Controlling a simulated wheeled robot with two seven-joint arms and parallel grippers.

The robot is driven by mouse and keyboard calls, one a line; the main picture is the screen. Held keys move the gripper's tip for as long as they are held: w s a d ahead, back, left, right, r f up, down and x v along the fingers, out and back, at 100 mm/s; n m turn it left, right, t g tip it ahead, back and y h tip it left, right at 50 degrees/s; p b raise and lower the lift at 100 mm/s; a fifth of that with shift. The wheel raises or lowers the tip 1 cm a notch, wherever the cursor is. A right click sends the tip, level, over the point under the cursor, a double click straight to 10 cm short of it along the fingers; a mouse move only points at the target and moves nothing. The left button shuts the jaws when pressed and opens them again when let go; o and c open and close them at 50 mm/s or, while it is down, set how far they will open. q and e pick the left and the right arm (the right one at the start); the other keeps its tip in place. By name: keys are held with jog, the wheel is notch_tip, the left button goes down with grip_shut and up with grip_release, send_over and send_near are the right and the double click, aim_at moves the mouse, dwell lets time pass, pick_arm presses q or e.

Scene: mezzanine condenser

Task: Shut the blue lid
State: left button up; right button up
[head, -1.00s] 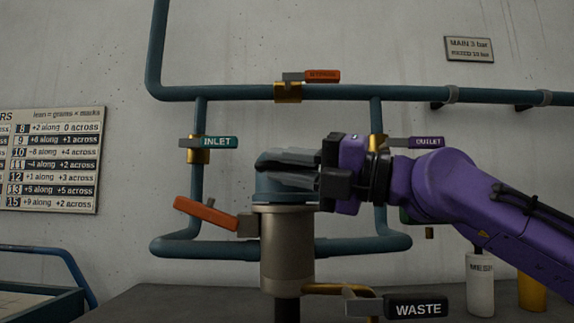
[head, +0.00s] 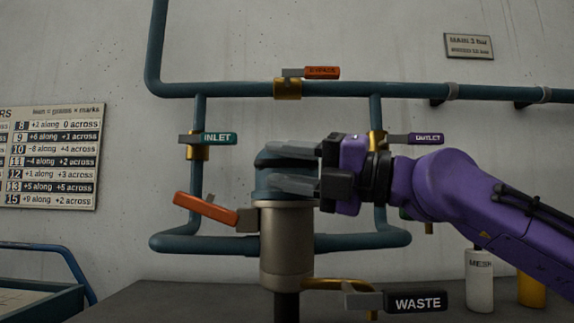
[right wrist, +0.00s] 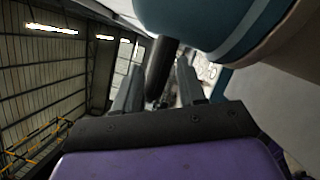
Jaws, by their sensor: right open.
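The blue lid (head: 264,184) is a teal-blue cap at the top of the grey metal cylinder (head: 287,245) in the middle of the head view. My right gripper (head: 272,166) reaches in from the right and is open. Its two fingers are spread one above the other across the front of the lid and hide part of it. In the right wrist view a teal and grey rounded body (right wrist: 235,30) fills the top right, and a dark rod (right wrist: 160,68) shows between the fingers. I cannot tell whether the fingers touch anything. My left gripper is not in view.
An orange lever (head: 205,208) sticks out left of the cylinder, and a WASTE lever (head: 415,301) is below right. Teal pipes (head: 350,243) with INLET (head: 217,139), OUTLET (head: 425,139) and bypass valves run behind. A white bottle (head: 479,283) stands at the right.

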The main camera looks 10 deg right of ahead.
jog(key=v, duration=1)
jog(key=shift+d+p, duration=0.25)
jog(key=shift+p, duration=0.1)
jog(key=shift+s+f, duration=0.1)
jog(key=shift+s, duration=0.05)
